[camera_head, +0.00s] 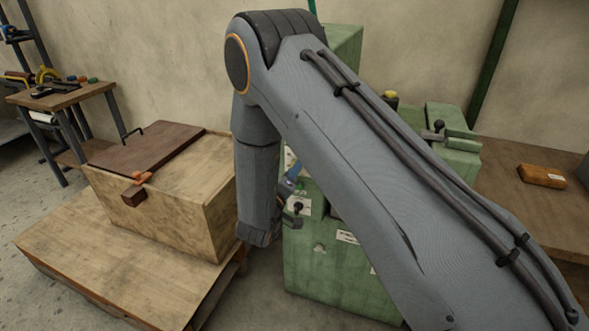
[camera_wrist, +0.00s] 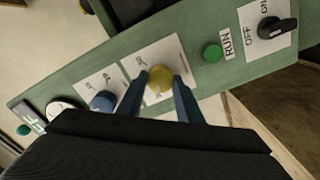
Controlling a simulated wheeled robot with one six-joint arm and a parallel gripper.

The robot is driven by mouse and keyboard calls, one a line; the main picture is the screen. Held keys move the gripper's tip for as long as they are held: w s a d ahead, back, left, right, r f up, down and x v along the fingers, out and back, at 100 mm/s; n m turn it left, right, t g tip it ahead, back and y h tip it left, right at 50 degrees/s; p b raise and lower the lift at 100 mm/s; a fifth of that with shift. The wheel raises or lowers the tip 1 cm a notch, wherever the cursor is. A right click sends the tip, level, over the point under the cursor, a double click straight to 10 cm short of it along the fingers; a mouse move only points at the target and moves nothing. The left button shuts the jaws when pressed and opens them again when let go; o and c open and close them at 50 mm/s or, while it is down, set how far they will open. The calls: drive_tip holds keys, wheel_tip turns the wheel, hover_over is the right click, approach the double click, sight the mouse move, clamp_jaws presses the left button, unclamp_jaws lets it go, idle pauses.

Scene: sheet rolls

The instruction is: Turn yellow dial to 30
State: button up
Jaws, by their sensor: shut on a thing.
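The yellow dial (camera_wrist: 159,80) sits on a white scale plate (camera_wrist: 150,58) on the green machine panel in the wrist view. My gripper (camera_wrist: 161,82) has its two blue-grey fingers on either side of the dial and is shut on it. The scale marks are too small and blurred to read, so the dial's setting cannot be told. In the head view my arm hides the dial and most of the gripper in front of the green machine (camera_head: 318,262).
A blue dial (camera_wrist: 103,101) is close to the left of my fingers. A green button (camera_wrist: 212,53) and a black OFF/ON switch (camera_wrist: 277,29) are to the right. A wooden box (camera_head: 180,215) stands left of the machine in the head view.

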drive_tip(key=shift+n, duration=0.5)
drive_tip(key=o, duration=1)
drive_tip(key=shift+o, duration=0.2)
drive_tip(key=b+v, duration=0.1)
drive_tip(key=v, duration=0.7)
drive_tip(key=shift+w, duration=0.15)
